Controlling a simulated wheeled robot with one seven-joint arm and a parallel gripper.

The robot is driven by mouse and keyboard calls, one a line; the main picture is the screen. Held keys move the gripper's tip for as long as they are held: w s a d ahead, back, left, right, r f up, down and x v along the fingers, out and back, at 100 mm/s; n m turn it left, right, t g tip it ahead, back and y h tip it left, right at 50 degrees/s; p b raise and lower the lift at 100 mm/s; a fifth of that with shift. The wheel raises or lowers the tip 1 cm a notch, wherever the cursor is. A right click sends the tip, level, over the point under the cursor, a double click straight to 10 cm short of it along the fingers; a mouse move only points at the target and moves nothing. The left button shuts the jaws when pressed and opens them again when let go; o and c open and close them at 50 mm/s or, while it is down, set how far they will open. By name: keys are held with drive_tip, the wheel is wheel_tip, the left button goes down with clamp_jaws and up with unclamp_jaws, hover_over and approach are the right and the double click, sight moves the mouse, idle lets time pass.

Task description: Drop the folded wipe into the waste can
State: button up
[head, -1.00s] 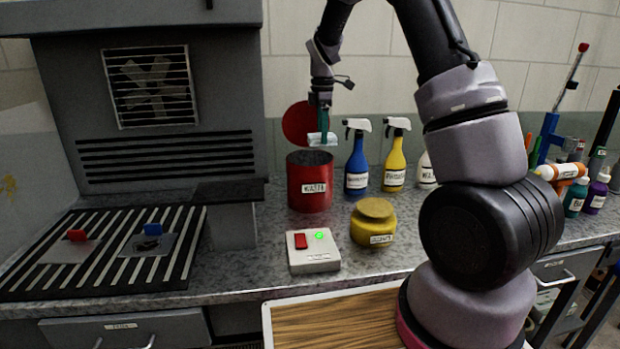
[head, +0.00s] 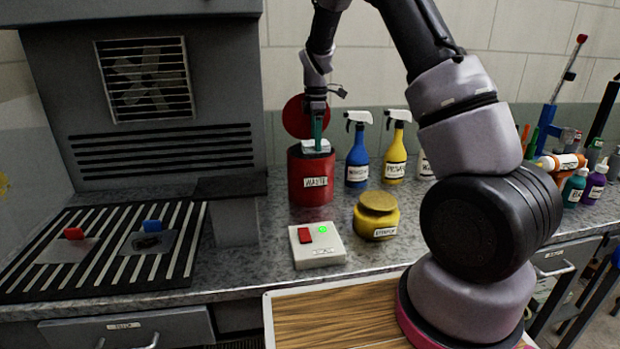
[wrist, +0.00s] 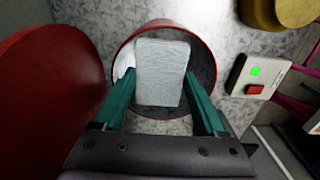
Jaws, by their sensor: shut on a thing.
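The red waste can (head: 311,182) stands on the counter with its red round lid (head: 303,117) raised behind it. In the wrist view the can's rim (wrist: 211,58) surrounds the pale folded wipe (wrist: 162,72). My gripper (head: 318,143) points down over the can's mouth, its green fingers shut on the wipe. In the head view the wipe (head: 316,147) is at about the level of the can's rim. Whether it touches the rim I cannot tell. In the wrist view my gripper (wrist: 160,100) has a finger on each side of the wipe.
Blue (head: 357,160) and yellow (head: 395,155) spray bottles stand right of the can. A yellow jar (head: 376,215) and a white switch box (head: 317,246) with a green light stand in front. A grey vented hood and slatted grate (head: 110,270) are at left.

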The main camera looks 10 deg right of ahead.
drive_tip(key=o, duration=1.4)
wheel_tip(320, 180, up, 11)
drive_tip(key=s+d+r+m+t+y, duration=0.1)
drive_tip(key=s+d+r+m+t, duration=0.1)
drive_tip(key=s+r+m, duration=0.5)
drive_tip(key=s+d+r+m+t+y, duration=0.1)
drive_tip(key=s+d+r+m, duration=0.3)
drive_tip(key=s, duration=0.5)
drive_tip(key=s+r+m+t, duration=0.1)
drive_tip(key=s+m+t, duration=0.3)
drive_tip(key=s+m, duration=0.7)
drive_tip(key=s, duration=0.6)
